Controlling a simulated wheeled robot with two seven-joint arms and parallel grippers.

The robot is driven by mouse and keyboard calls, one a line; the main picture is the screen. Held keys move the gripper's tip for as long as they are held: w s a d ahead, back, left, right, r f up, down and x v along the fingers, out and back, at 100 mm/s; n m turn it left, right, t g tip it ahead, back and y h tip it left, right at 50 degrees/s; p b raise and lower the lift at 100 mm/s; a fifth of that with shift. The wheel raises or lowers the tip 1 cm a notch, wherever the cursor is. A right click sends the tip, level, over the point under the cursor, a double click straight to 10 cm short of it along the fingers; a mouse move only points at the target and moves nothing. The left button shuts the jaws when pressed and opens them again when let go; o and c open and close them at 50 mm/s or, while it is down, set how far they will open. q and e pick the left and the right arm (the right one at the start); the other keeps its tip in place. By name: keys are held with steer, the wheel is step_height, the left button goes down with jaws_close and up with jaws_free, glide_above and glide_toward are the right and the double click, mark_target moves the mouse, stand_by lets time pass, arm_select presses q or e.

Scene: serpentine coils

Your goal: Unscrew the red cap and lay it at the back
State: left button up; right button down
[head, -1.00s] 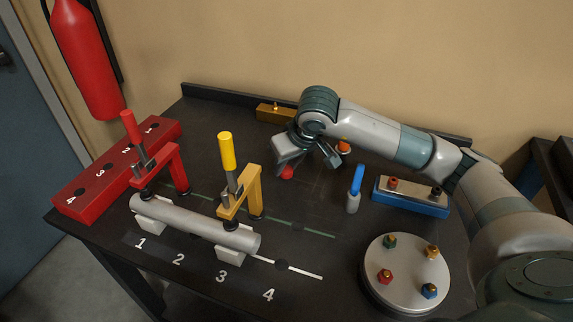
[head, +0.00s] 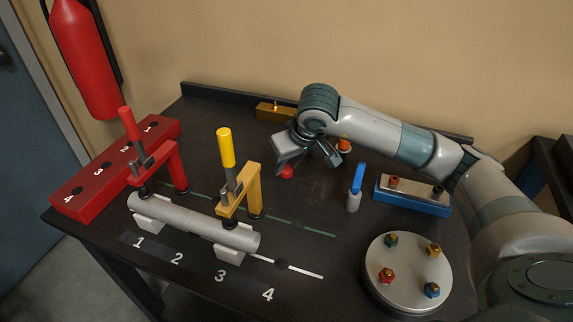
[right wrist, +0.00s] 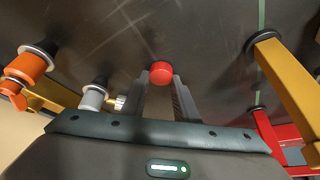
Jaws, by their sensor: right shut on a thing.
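The red cap (head: 287,171) is a small round red piece, low over the back middle of the table in the head view. It also shows in the right wrist view (right wrist: 161,72), between my fingertips. My right gripper (head: 305,167) points down and is shut on the cap; its two fingers (right wrist: 161,88) flank it in the right wrist view. What is under the cap is hidden, so I cannot tell whether it touches anything below. My left gripper is in neither view.
An orange-topped piece (head: 344,146) stands right of my gripper, with a blue-handled grey piece (head: 354,190) and blue block (head: 411,200) farther right. Left stand red (head: 172,165) and yellow (head: 240,190) clamps over a grey pipe (head: 190,222). A round plate (head: 408,298) is front right.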

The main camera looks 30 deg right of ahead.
mark_target(287, 169)
steer(key=c, duration=1.3)
jaws_free()
steer(key=shift+r, duration=0.15)
steer(key=shift+c, duration=0.2)
steer(key=shift+r+p, duration=1.2)
steer(key=shift+r, duration=2.15)
